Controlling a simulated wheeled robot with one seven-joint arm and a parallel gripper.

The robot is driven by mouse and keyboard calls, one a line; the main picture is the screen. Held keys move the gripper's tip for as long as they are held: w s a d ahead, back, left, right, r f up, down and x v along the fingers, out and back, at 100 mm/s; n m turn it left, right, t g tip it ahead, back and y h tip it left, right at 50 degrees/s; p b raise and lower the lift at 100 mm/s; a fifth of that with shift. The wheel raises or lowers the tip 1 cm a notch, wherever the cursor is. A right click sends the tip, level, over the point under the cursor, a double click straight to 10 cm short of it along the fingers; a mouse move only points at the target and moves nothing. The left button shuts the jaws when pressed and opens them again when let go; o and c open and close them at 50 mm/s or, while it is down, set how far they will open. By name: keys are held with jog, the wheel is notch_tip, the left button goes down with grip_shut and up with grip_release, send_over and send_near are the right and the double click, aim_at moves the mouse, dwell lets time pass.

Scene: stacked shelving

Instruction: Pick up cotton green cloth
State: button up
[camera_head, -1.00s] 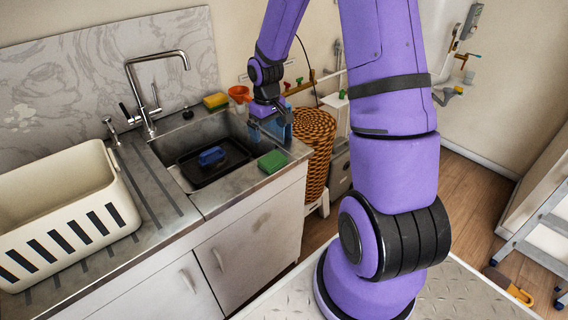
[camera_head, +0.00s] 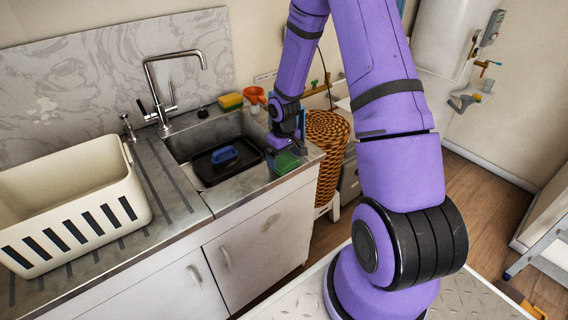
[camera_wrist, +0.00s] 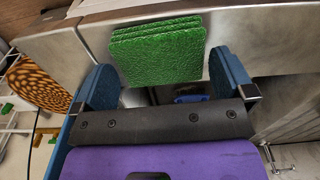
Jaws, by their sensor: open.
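The green cloth (camera_head: 286,162) is a folded, textured stack lying on the counter at the sink's front right corner. In the wrist view the green cloth (camera_wrist: 158,54) shows its layered edge, between and beyond the two blue fingers. My gripper (camera_head: 287,150) is over the cloth, and its fingers hide part of it. In the wrist view my gripper (camera_wrist: 165,80) is open, with one finger to each side of the cloth. I cannot tell whether the fingers touch it.
The sink (camera_head: 181,146) holds a black tray (camera_head: 205,172) with a blue brush-like item (camera_head: 224,154). A yellow sponge (camera_head: 231,101) and an orange funnel (camera_head: 254,94) stand behind. A cream basket (camera_head: 75,215) is at left, a tall faucet (camera_head: 160,95) behind. A wicker basket (camera_head: 325,150) stands right of the counter.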

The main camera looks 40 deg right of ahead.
jog(key=shift+f, duration=0.95)
jog(key=c, duration=0.6)
jog(key=shift+c, duration=0.2)
